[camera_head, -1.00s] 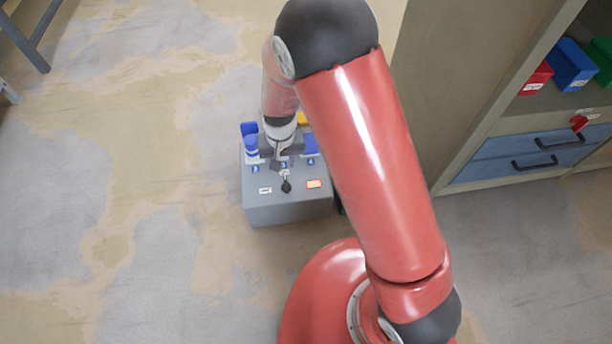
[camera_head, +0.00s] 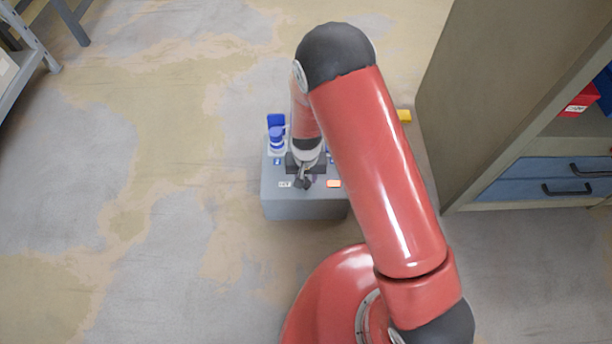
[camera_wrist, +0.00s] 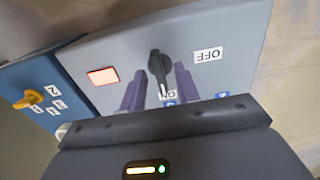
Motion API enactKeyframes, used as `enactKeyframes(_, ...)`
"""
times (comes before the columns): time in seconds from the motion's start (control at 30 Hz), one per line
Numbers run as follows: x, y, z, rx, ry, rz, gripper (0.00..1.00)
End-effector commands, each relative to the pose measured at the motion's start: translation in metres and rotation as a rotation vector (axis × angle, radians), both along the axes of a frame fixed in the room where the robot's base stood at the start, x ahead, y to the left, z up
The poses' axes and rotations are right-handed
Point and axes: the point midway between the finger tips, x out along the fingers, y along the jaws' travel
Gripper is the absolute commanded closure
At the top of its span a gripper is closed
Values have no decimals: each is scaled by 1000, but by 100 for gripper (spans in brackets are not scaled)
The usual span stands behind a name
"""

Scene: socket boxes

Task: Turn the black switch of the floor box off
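The grey floor box (camera_head: 300,208) stands on the floor beneath my arm. In the wrist view, its top face (camera_wrist: 222,30) carries the black switch (camera_wrist: 157,65), whose handle points toward the ON label (camera_wrist: 167,95). The OFF label (camera_wrist: 208,55) is to the right of the switch. A red-orange lit indicator (camera_wrist: 102,76) is to its left. My gripper (camera_wrist: 159,82) is open, with one finger on each side of the switch handle and visible gaps. In the head view, my gripper (camera_head: 305,182) covers the switch.
Blue sockets (camera_head: 276,133) stand on the box's far part. A blue panel with a yellow switch (camera_wrist: 29,99) lies left in the wrist view. A cabinet with blue drawers (camera_head: 540,180) stands at right. The floor left of the box is clear.

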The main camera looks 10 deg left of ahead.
Motion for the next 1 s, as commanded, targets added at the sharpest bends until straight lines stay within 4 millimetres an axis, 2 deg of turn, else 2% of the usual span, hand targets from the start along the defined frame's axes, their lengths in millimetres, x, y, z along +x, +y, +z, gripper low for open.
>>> enactKeyframes(0.07,0,0,0,0,0,0,68)
enactKeyframes(0.3,0,0,0,0,0,0,98)
enactKeyframes(0.33,0,0,0,0,0,0,100)
enactKeyframes(0.73,0,0,0,0,1,42,100)
enactKeyframes(1.0,0,0,-1,1,0,209,100)
